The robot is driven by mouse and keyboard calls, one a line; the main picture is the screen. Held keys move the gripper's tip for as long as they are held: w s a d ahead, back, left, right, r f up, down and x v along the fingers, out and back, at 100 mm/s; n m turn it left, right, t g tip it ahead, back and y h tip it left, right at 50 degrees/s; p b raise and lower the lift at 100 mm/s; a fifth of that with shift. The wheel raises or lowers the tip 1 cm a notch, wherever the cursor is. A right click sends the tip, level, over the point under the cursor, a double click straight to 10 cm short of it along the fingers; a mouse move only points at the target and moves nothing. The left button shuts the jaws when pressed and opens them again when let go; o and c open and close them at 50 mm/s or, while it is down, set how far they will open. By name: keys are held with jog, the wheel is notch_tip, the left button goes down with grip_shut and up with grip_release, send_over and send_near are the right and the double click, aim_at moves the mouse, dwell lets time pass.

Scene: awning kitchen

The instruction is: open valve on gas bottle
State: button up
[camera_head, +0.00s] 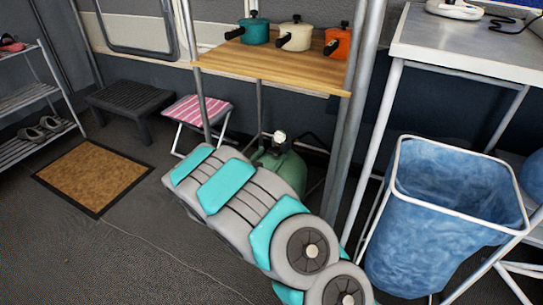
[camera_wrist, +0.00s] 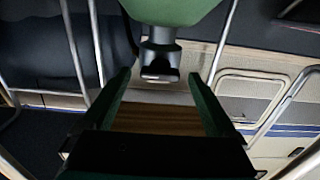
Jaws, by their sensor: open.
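The green gas bottle (camera_head: 287,168) stands on the floor under the wooden shelf, partly hidden behind my arm. Its valve (camera_head: 279,137) is on top, with a pale round part showing. In the wrist view the scene is upside down: the green bottle (camera_wrist: 175,10) is at the top and the valve (camera_wrist: 160,55) hangs below it. My gripper (camera_wrist: 159,76) is open, one finger on each side of the valve's end in the picture. No contact is visible, and I cannot tell how far the valve is beyond the fingertips. The gripper is not clearly visible in the head view.
The wooden shelf (camera_head: 272,68) with teal, cream and orange pots is above the bottle, with metal poles beside it. A blue laundry basket (camera_head: 447,215) stands at right. A pink striped stool (camera_head: 197,109) is left of the bottle. Floor at left is mostly clear around a brown mat (camera_head: 93,175).

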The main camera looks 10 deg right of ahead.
jog(key=shift+w+d, duration=0.3)
jog(key=shift+w, duration=0.05)
jog(key=c, duration=1.4)
jog(key=shift+o, duration=0.2)
